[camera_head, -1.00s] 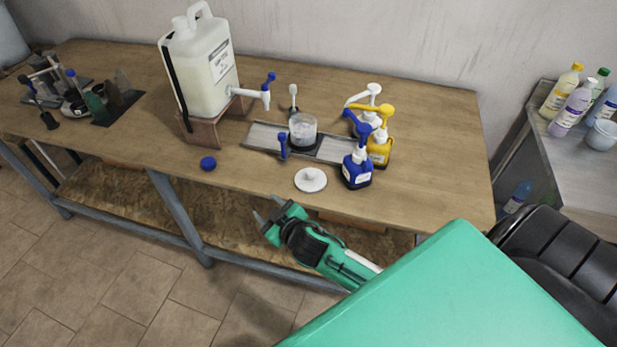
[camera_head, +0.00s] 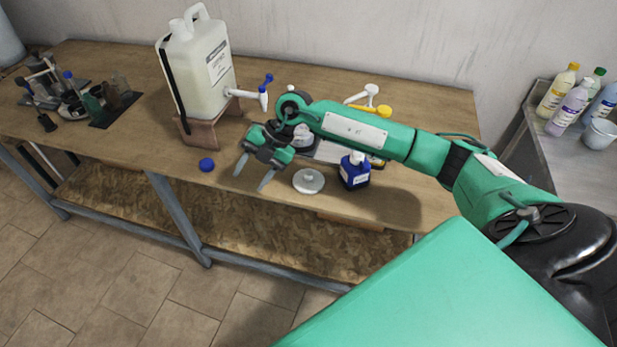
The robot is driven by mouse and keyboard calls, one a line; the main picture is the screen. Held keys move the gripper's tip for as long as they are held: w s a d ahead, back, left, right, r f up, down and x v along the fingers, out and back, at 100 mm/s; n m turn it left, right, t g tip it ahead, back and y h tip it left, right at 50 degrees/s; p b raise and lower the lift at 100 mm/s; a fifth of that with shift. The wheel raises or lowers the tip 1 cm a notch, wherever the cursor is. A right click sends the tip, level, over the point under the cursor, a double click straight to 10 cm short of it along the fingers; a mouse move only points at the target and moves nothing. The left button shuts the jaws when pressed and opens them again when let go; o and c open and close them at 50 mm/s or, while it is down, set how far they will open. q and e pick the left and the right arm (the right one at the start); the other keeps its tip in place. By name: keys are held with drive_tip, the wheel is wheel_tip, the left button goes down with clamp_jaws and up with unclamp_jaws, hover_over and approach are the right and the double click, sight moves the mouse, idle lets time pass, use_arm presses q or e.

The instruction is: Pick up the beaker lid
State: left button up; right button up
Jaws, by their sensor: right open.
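The beaker lid (camera_head: 308,181) is a round, pale grey disc with a small knob, lying on the table near its front edge. My right gripper (camera_head: 254,181) is open and empty, to the left of the lid and apart from it, with its fingers pointing down toward the front edge. My right arm reaches over the table and hides most of the beaker (camera_head: 302,136) and part of the grey tray (camera_head: 328,152) behind the lid. My left gripper is not in view.
A yellow pump (camera_head: 378,110) and a white pump (camera_head: 366,92) show behind my arm. A large white drum (camera_head: 203,75) stands on a wooden stand (camera_head: 200,138).

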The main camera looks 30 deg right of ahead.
drive_tip(key=d+r+m+h, duration=0.35)
drive_tip(key=d+h, duration=0.45)
drive_tip(key=d, duration=0.9)
drive_tip(key=p, duration=0.3)
hover_over(308, 173)
drive_tip(key=shift+n+g, duration=0.25)
drive_tip(key=shift+g, duration=0.05)
wheel_tip(308, 173, down, 8)
drive_tip(key=shift+d+f, duration=0.1)
drive_tip(key=shift+f, duration=0.05)
drive_tip(key=shift+f+p, duration=0.3)
drive_tip(key=shift+f, duration=0.15)
wheel_tip(308, 173, down, 3)
drive_tip(key=shift+f+p, duration=0.2)
drive_tip(key=shift+p, duration=0.65)
drive_tip(key=shift+f, duration=0.55)
drive_tip(key=c, duration=1.1)
